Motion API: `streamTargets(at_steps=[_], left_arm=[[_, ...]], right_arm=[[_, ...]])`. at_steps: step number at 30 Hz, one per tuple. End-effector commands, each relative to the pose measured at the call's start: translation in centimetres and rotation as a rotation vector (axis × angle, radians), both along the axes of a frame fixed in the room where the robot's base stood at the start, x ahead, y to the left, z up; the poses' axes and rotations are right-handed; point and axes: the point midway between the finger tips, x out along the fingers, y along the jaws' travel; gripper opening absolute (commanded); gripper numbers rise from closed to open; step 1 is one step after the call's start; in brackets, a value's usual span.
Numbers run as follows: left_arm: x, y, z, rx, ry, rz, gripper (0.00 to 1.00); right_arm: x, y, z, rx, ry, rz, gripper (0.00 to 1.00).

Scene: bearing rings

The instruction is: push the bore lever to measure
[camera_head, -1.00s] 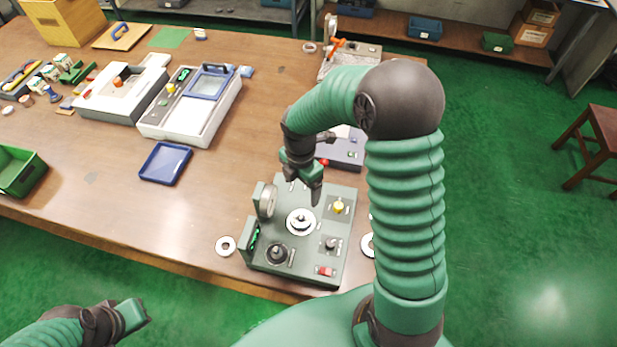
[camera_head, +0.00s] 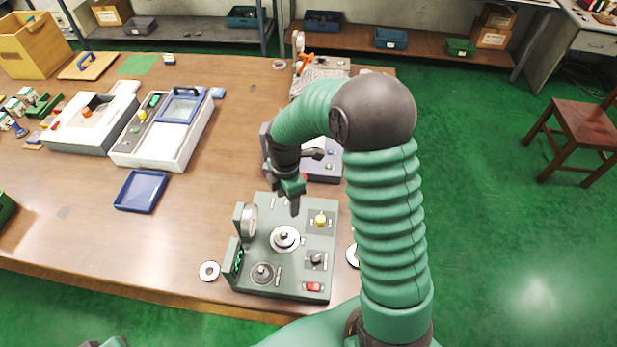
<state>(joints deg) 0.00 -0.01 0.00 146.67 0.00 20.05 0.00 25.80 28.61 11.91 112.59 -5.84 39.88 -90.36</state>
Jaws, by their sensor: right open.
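The grey-green measuring station (camera_head: 268,211) stands near the table's front edge. A bright bearing ring (camera_head: 285,238) sits at its centre. A round dial gauge (camera_head: 249,220) and a green-lit display (camera_head: 239,262) are on its left side. On its top are a yellow knob (camera_head: 320,219), a small black lever (camera_head: 317,259), a black round knob (camera_head: 262,273) and a red switch (camera_head: 313,286). I cannot tell which control is the bore lever. My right gripper (camera_head: 288,196) is open, pointing down over the station's back part, apart from the ring. Only a sliver of my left gripper (camera_head: 112,342) shows at the bottom edge.
One loose ring (camera_head: 209,271) lies left of the station; another (camera_head: 352,256) lies right, partly hidden by my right arm. A purple-grey device (camera_head: 327,172) stands behind the gripper. A blue tray (camera_head: 141,191) and a white unit (camera_head: 150,150) are further left. The table between is clear.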

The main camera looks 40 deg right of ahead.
Motion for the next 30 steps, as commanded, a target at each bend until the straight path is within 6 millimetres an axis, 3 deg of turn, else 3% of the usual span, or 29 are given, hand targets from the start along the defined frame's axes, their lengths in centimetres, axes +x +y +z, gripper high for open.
streamTargets(at_steps=[1,3,9,12,15,19,30], left_arm=[[0.0,0.0,-1.5,0.000,0.000,0.000,0.00],[0.0,0.0,-2.9,0.000,0.000,0.000,0.00],[0.0,0.0,-6.4,0.000,0.001,0.000,0.00],[0.0,0.0,-7.5,0.000,0.001,0.000,0.00],[0.0,0.0,-8.0,0.000,0.000,0.000,0.00],[0.0,0.0,-8.1,0.000,0.000,0.000,0.00],[0.0,0.0,-7.9,0.000,0.000,0.000,0.00]], right_arm=[[0.0,-1.8,-1.1,0.020,0.002,-0.194,0.48],[0.0,-4.5,-1.8,0.066,0.008,-0.546,0.39],[-0.3,-12.8,-2.2,0.265,0.054,-1.607,0.13],[-0.6,-16.1,-1.7,0.373,0.091,-1.998,0.00],[-0.8,-18.2,-1.2,0.457,0.125,-2.245,0.00],[-0.9,-19.3,-0.6,0.506,0.147,-2.375,0.00],[-0.7,-19.3,-1.0,0.507,0.153,-2.381,0.00]])
